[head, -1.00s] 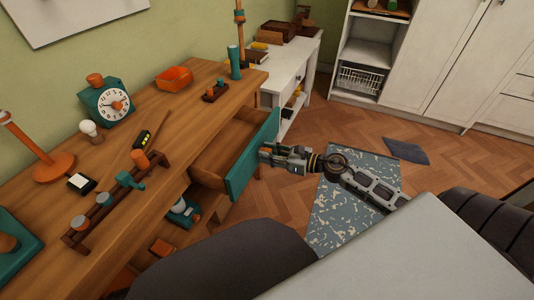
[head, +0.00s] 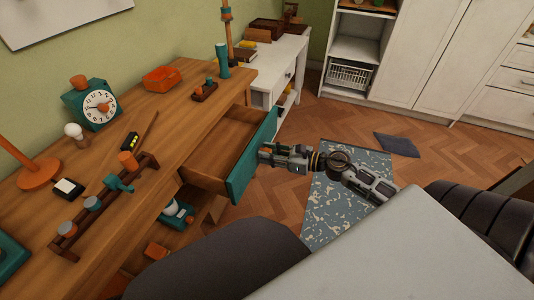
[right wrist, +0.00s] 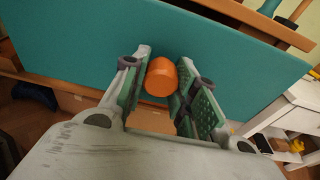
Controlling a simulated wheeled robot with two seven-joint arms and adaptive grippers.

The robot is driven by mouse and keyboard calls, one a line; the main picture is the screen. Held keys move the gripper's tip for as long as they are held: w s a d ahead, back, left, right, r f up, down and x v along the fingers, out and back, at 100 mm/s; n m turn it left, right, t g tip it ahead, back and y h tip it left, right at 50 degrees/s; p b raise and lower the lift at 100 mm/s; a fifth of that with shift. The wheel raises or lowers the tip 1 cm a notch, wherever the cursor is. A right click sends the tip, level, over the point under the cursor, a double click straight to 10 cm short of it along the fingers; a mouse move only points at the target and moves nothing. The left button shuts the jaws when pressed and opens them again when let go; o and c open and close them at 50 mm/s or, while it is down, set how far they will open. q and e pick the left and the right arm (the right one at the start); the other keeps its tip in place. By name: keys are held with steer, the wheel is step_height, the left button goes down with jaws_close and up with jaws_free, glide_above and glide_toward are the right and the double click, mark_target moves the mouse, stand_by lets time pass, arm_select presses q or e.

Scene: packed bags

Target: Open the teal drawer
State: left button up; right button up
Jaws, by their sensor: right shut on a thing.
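The teal drawer (head: 252,158) is in the wooden desk and stands pulled out, its inside showing as bare wood. My right gripper (head: 264,152) is at the outer face of the teal front. In the right wrist view, the teal front fills the upper part, and a round orange knob (right wrist: 161,77) sits between the fingers of my right gripper (right wrist: 158,82). The gripper is shut on this knob. In the head view the gripper hides the knob. My left gripper is not in view.
The desk top (head: 180,125) carries an orange tray (head: 167,78), a teal clock (head: 92,102) and a rack (head: 105,205). A white side table (head: 270,72) stands beyond the drawer. A speckled blue rug (head: 345,195) lies on the open floor at the right.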

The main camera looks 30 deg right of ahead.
steer(key=shift+s+d+f, duration=0.15)
steer(key=shift+s+d, duration=0.05)
steer(key=shift+s, duration=0.05)
stand_by(0.4)
steer(key=shift+s+d, duration=0.1)
steer(key=o, duration=1)
steer(key=shift+o, duration=0.2)
steer(key=v, duration=1.2)
stand_by(0.5)
